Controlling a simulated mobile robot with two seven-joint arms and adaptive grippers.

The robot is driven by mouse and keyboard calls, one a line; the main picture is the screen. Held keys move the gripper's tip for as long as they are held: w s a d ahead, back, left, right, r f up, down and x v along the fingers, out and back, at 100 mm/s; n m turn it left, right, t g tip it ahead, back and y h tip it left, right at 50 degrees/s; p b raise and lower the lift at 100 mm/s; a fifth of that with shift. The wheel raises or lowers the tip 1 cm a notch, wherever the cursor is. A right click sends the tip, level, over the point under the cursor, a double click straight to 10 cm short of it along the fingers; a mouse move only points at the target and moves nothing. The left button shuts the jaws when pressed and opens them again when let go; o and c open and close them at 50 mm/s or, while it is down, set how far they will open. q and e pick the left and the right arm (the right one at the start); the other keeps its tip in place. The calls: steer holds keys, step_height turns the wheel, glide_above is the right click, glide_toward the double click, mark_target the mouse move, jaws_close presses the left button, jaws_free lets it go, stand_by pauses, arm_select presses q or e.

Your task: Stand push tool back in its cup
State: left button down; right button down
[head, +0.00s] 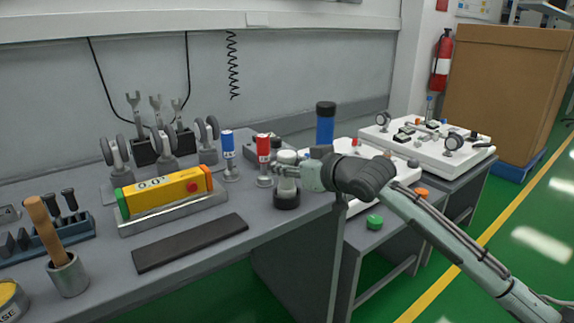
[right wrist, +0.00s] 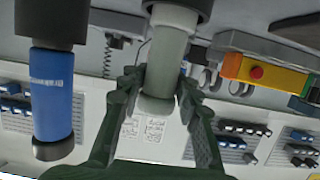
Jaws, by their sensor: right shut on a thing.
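The push tool, a pale grey cylinder with a wider rounded end (head: 287,157), stands roughly upright near the right end of the grey bench. Its lower end meets a black round cup (head: 286,199); how deep it sits there I cannot tell. My right gripper (head: 278,175) comes in from the right and is shut on the push tool. In the right wrist view, which is upside down, the fingers (right wrist: 160,88) flank the pale shaft (right wrist: 168,55), and the black cup (right wrist: 178,10) is at the top. My left gripper is not in view.
A red-labelled cylinder (head: 264,157) stands close left of my right gripper, with a blue one (head: 228,154) beyond. A tall blue bottle (head: 325,124) stands behind. A yellow level (head: 163,190), a dark strip (head: 190,242) and a wooden handle (head: 43,222) in a metal cup (head: 68,275) are left.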

steer(key=shift+f, duration=0.25)
stand_by(0.4)
steer(key=c, duration=1)
jaws_free()
steer(key=shift+o, duration=0.4)
steer(key=shift+f, duration=0.1)
steer(key=o, duration=0.9)
